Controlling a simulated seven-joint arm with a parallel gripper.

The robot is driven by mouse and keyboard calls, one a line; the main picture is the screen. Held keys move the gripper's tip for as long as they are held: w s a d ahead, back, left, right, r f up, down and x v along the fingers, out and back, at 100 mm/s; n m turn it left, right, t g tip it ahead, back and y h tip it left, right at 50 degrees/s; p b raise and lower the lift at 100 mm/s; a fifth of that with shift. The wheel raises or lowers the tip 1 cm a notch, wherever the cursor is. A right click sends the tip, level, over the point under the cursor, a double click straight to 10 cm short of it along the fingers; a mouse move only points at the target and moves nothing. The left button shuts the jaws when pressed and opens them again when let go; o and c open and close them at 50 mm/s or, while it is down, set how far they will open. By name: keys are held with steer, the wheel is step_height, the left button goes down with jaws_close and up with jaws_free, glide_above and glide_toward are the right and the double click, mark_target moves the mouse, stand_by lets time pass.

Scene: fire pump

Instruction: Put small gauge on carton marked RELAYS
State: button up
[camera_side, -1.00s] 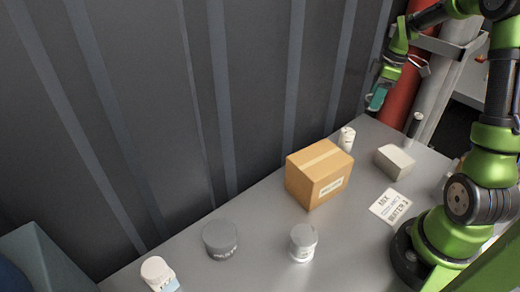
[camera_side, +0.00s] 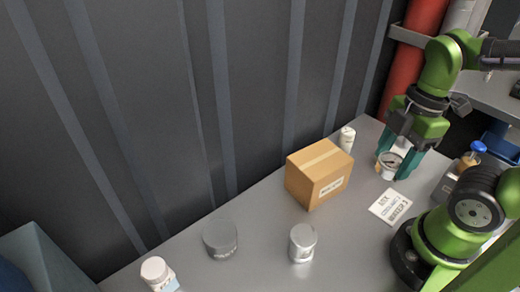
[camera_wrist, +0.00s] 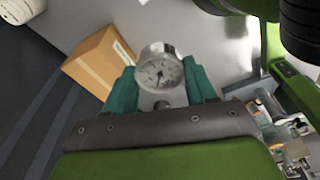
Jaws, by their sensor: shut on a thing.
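The small gauge (camera_side: 389,160) is a round metal dial with a white face. It sits between the teal fingers of my gripper (camera_side: 401,162), which is shut on it, at the right of the side view. In the wrist view the gauge (camera_wrist: 161,70) faces the camera between the fingers (camera_wrist: 160,88). The brown carton (camera_side: 318,174) stands on the table to the left of my gripper, with a white label too small to read surely. It also shows in the wrist view (camera_wrist: 95,62). My gripper is apart from the carton.
A white cylinder (camera_side: 346,138) stands behind the carton. A printed card (camera_side: 391,207) lies in front of my gripper. A silver canister (camera_side: 302,243), a dark grey tub (camera_side: 220,240) and a white bottle (camera_side: 157,272) stand nearer the front. The table (camera_side: 262,212) is bare between them.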

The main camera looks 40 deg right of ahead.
steer(key=shift+s+f, duration=0.3)
steer(key=w, duration=0.5)
steer(key=w+a+f, duration=0.1)
steer(key=w, duration=0.9)
steer(key=shift+a+f, duration=0.25)
steer(key=shift+w+f, duration=0.15)
steer(key=shift+f, duration=0.75)
steer(key=shift+w+f, duration=0.15)
steer(key=shift+f, duration=0.7)
steer(key=shift+f, duration=0.1)
steer(key=o, duration=1.1)
steer(key=shift+f, duration=0.1)
